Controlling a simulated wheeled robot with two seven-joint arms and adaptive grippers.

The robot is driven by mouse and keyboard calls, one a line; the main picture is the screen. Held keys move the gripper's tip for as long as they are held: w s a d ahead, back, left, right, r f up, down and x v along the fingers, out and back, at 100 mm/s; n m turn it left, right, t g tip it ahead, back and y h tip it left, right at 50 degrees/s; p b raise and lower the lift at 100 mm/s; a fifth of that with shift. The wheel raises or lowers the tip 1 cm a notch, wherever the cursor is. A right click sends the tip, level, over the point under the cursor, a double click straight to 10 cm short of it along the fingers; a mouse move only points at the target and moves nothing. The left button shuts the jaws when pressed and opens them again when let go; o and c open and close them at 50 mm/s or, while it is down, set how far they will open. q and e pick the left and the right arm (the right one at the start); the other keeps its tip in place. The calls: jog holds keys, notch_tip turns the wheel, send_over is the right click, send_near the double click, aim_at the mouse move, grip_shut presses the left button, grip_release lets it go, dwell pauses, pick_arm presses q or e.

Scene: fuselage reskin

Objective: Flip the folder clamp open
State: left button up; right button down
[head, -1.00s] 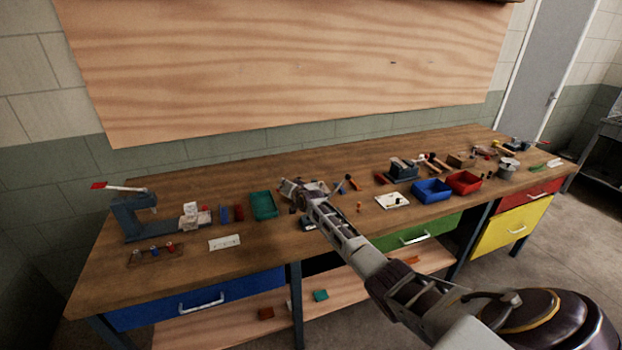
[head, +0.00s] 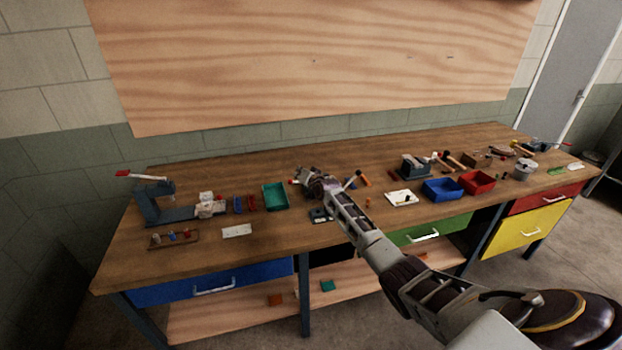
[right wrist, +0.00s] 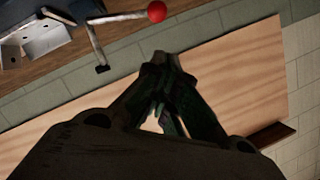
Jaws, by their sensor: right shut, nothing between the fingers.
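My right gripper (head: 301,178) is over the middle of the workbench, behind the teal bin's right side. In the right wrist view its fingers (right wrist: 160,62) are closed together with nothing between them. There, a bent metal lever (right wrist: 97,42) with a red ball (right wrist: 157,11) shows beyond the fingertips, apart from them in the picture. A pale block (right wrist: 35,42) on a dark body is beside it. I cannot tell for sure which part is the folder clamp. In the head view a small dark fixture (head: 319,215) is partly hidden by my right arm. My left gripper is not in view.
A press with a red handle (head: 150,203) stands at the left of the workbench (head: 240,262). The teal bin (head: 275,206), blue bin (head: 442,196) and red bin (head: 477,188) hold places along the top. A wooden board (head: 310,60) hangs behind.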

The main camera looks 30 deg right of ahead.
jog(key=v, duration=0.9)
jog(key=shift+a, duration=0.35)
dwell(0.3)
jog(key=shift+s+r, duration=0.1)
jog(key=shift+s, duration=0.05)
jog(key=shift+a, duration=0.1)
dwell(0.4)
